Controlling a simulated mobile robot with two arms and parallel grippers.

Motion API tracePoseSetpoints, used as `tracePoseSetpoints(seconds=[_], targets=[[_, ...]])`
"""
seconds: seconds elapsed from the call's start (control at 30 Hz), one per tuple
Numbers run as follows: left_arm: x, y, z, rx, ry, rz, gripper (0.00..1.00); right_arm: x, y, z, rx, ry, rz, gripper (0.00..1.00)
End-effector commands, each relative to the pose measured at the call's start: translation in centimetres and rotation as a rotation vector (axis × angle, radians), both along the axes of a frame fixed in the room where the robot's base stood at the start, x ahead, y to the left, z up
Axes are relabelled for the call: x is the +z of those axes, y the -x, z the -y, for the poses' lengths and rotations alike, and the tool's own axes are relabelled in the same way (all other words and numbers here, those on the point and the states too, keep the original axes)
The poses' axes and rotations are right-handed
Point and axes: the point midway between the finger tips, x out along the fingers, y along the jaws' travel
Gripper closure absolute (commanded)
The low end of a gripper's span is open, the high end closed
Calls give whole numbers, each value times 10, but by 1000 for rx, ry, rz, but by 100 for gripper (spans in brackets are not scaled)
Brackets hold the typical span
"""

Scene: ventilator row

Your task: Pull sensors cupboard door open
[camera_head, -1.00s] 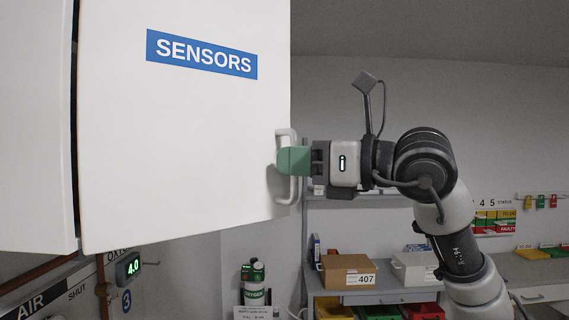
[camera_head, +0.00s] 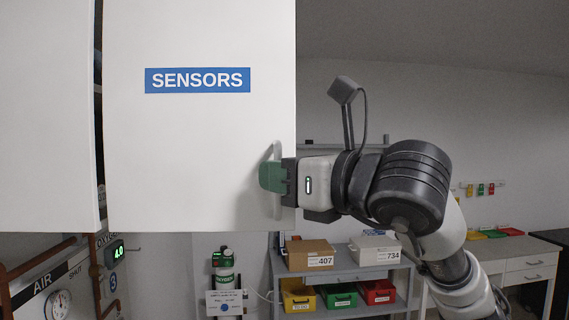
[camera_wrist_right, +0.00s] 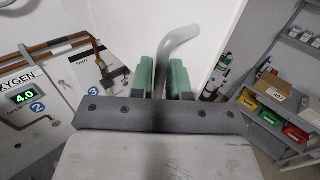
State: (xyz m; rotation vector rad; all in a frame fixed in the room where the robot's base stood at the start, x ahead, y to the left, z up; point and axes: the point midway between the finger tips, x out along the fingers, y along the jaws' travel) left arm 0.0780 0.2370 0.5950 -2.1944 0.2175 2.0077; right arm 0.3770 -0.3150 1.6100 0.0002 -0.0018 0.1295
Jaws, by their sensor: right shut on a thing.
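The sensors cupboard door (camera_head: 190,155) is a large white panel with a blue SENSORS label (camera_head: 197,80) in the head view. A narrow dark gap shows along its left edge. Its pale bar handle (camera_head: 278,209) stands upright near the right edge. My right gripper (camera_head: 272,177) has green fingers and is shut around the middle of this handle, coming from the right. In the right wrist view, the bent end of the handle (camera_wrist_right: 182,38) rises from between the green fingers (camera_wrist_right: 163,78). My left gripper is out of view.
A white panel (camera_head: 45,120) stands left of the door. Below are an oxygen cylinder (camera_head: 224,275), a pressure gauge (camera_head: 58,304) and copper pipes. A grey shelf unit (camera_head: 345,274) with boxes and coloured bins stands below right. A bench (camera_head: 520,258) is at far right.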

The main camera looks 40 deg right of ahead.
Motion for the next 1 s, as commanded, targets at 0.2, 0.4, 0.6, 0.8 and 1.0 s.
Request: tracePoseSetpoints(seconds=[0.2, 0.4, 0.6, 0.8, 1.0], targets=[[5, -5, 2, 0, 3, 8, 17, 2, 3, -5, -36, -2, 4, 100], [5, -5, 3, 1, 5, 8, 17, 1, 3, -5, -43, -2, 2, 100], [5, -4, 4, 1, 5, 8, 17, 1, 3, -5, -43, -2, 2, 100], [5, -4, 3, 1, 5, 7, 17, 0, 3, -5, -43, -1, 1, 63], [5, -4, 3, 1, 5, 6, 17, 0, 3, -5, -43, -1, 0, 63]])
